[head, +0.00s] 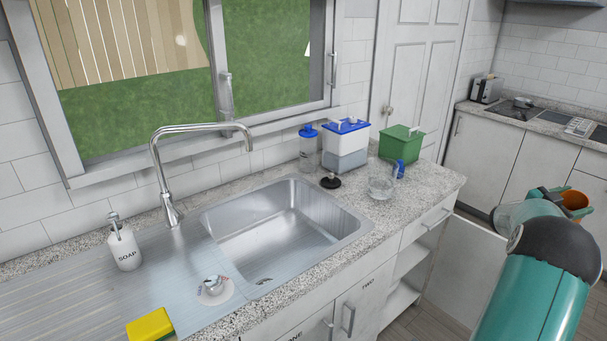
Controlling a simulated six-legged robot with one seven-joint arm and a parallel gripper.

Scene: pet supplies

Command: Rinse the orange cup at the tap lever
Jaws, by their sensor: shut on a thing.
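The orange cup (575,200) is at the far right of the head view, held up off the counter in front of the lower cabinets. My gripper (560,196) is shut on it, and my arm hides part of both. The chrome tap (158,165) rises behind the sink, its spout bent over toward the basin. The tap lever cannot be clearly made out near the tap's base. The steel sink (230,228) looks empty, and no running water shows. My gripper and the cup are well to the right of the sink.
A clear glass (382,184), a blue-lidded container (346,150) and a green box (401,146) stand right. A cabinet door (462,270) hangs open below.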

